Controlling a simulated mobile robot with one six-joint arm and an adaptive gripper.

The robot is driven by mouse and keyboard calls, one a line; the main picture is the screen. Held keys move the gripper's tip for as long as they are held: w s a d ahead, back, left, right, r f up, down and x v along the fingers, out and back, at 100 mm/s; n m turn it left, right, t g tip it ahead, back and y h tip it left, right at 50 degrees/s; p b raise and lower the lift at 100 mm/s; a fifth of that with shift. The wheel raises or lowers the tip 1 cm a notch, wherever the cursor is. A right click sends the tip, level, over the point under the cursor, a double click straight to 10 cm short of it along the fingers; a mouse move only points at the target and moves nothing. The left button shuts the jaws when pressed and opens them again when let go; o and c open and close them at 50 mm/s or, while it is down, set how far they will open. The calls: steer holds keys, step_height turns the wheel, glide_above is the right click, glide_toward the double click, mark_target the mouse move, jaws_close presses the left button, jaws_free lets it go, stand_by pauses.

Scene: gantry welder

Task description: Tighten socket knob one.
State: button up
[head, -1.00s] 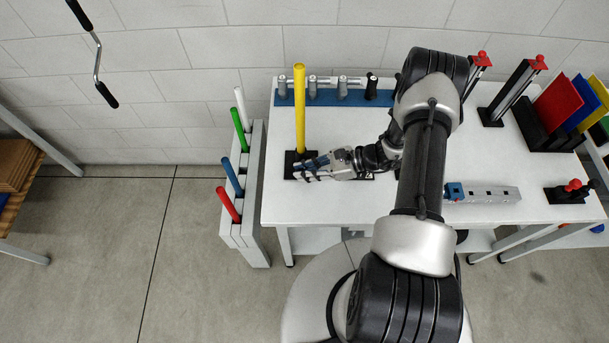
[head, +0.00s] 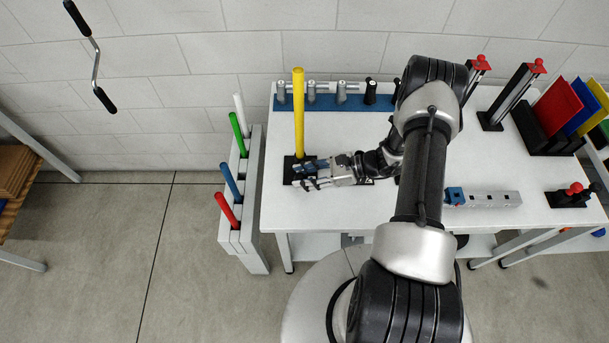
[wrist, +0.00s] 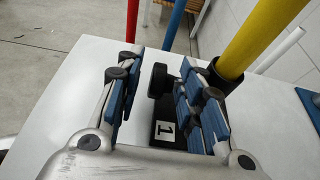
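Socket one is a black base with a white "1" label (wrist: 166,130) on the white table. A yellow rod (head: 299,110) stands upright in its round black collar (wrist: 226,76); the rod also shows in the wrist view (wrist: 262,35). A black knob (wrist: 159,80) sticks out of the socket on the side away from the rod. My gripper (wrist: 160,92) is open, with one blue-padded finger on each side of the knob and a visible gap to the left finger. Whether the right finger touches the knob or collar is unclear. The head view shows my gripper (head: 308,174) low over the base.
A white rack (head: 245,228) with red, blue, green and white rods stands left of the table. A blue strip (head: 320,102) with several grey cylinders lies at the back. A grey block with a blue end (head: 490,197) lies to the right.

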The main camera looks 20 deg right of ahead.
steer(key=shift+d, duration=0.15)
steer(key=v, duration=1.2)
